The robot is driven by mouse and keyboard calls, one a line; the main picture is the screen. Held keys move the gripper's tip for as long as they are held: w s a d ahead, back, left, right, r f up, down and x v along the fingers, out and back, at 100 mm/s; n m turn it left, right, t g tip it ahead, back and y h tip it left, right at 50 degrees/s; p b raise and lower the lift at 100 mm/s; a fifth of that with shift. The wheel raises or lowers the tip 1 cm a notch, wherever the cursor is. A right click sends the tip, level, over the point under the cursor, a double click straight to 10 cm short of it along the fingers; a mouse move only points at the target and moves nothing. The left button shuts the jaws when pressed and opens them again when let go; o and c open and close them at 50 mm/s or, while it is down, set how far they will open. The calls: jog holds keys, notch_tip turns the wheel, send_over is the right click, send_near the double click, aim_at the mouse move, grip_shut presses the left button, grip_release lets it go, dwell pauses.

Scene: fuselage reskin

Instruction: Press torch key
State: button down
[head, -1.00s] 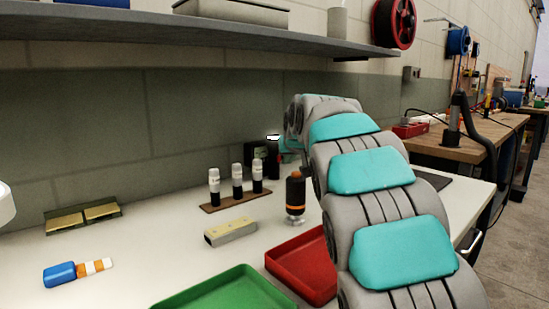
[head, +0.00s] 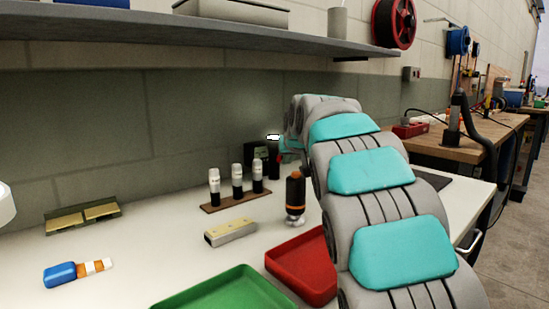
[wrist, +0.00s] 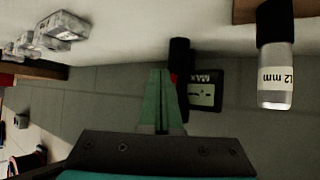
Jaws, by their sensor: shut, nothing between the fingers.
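A small black upright torch-like cylinder (head: 273,160) with a bright white top stands at the back of the bench, by the wall. It appears in the wrist view as a dark cylinder (wrist: 179,55) with a small red spot, likely its key, on its side. My gripper (wrist: 160,72) is shut and empty, its green fingers side by side, with the tips close beside the red spot. I cannot tell whether they touch it. In the head view my gripper (head: 288,148) is mostly hidden behind my arm.
A black meter (head: 256,153) with a display stands beside the cylinder. Several white-topped vials (head: 237,180) stand on a brown strip. A shelf (head: 200,45) overhangs the back.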

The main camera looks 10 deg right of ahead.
jog(key=shift+a, duration=0.1)
jog(key=shift+w+a, duration=0.15)
jog(key=shift+w, duration=0.2)
jog(key=shift+w+a+p, duration=0.15)
jog(key=shift+w+p, duration=0.05)
jog(key=shift+p, duration=0.15)
dwell(0.4)
jog(key=shift+s+d+b, duration=0.4)
jog(key=shift+s, duration=0.2)
jog(key=shift+s+d+f+b, duration=0.1)
jog(key=shift+s+d+b, duration=0.5)
jog(key=shift+s, duration=0.3)
jog(key=shift+s+d+b, duration=0.5)
jog(key=shift+s+d, duration=0.05)
jog(key=shift+s, duration=0.3)
jog(key=shift+s+d, duration=0.5)
jog(key=shift+s, duration=0.25)
